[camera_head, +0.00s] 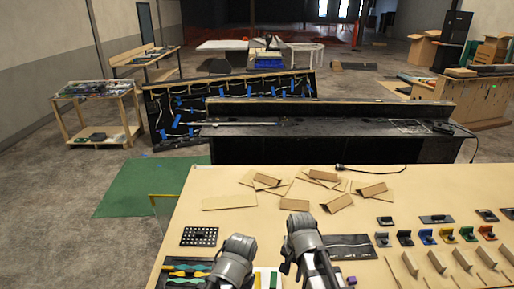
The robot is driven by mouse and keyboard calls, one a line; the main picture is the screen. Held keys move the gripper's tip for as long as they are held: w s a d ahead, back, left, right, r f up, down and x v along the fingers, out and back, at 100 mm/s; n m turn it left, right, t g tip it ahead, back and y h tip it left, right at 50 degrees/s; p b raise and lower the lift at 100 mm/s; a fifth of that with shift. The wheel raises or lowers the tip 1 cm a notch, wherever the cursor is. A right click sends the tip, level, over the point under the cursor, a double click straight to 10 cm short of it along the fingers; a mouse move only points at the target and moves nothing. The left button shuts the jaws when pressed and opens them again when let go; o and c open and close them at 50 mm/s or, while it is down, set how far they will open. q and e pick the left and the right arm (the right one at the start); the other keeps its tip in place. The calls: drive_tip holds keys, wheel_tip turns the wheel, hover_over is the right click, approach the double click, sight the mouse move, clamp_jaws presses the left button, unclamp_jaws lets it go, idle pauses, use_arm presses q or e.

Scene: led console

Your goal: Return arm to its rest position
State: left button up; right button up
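My two grey arms rise from the bottom edge in the head view, side by side over the front of the wooden table (225,187). My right gripper (300,222) is above the table's near part, just left of a black panel. My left gripper (239,245) is lower and to the left, beside a black perforated panel (199,236). No object shows in either gripper. The fingertips are too small and turned to tell whether they are open or shut.
Flat cardboard pieces (230,202) lie mid-table. Several coloured parts (426,237) and upright wooden pieces (437,261) stand at the right. Tools with green and yellow handles (186,268) lie at the lower left. A black console (300,151) stands behind the table.

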drive_tip(key=s+d+n, duration=0.3)
drive_tip(key=d+n, duration=0.3)
drive_tip(key=n, duration=0.1)
drive_tip(key=s+a+f+n+h+b, duration=0.1)
drive_tip(key=s+a+f+n+b, duration=0.3)
drive_tip(key=a+f+b, duration=0.7)
drive_tip(key=shift+s+f+g+b, duration=0.3)
drive_tip(key=shift+s+g, duration=0.1)
drive_tip(key=shift+s, duration=0.45)
